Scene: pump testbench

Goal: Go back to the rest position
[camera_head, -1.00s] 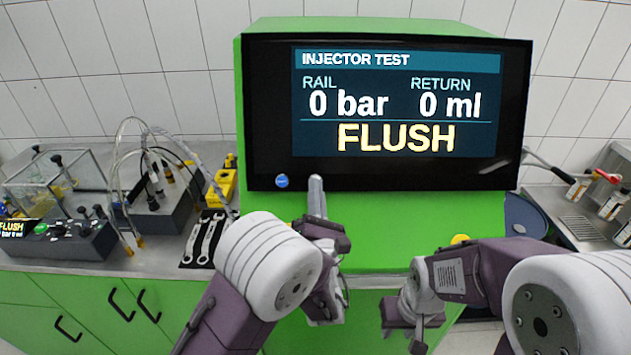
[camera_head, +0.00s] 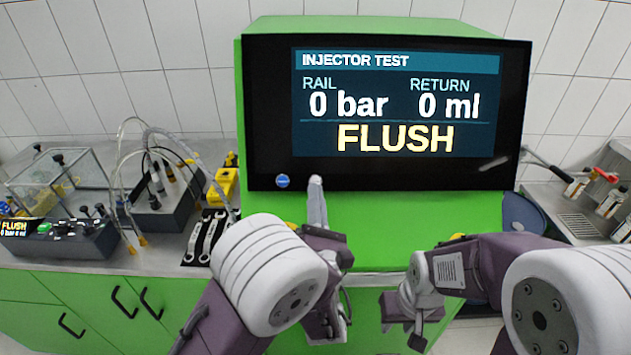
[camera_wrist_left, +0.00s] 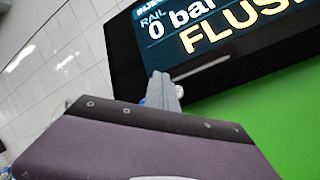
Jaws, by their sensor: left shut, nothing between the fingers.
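My left gripper (camera_head: 316,184) is in front of the green test bench, with its fingertips just at the lower edge of the black screen, right of the round blue button (camera_head: 282,181). Its fingers are together and hold nothing. In the left wrist view the closed fingers (camera_wrist_left: 162,90) stick up before the screen. My right gripper (camera_head: 405,318) is low at the right of the bench front, partly hidden by its own arm; its finger opening does not show clearly. The screen (camera_head: 265,110) reads INJECTOR TEST, 0 bar, 0 ml, FLUSH.
The green bench (camera_head: 380,230) stands close before both arms. To the left are wrenches (camera_head: 207,238), hoses with a dark block (camera_head: 165,212), a yellow part (camera_head: 226,185), a control box (camera_head: 65,240) and a clear case (camera_head: 55,178). Bottles (camera_head: 608,203) stand at the right.

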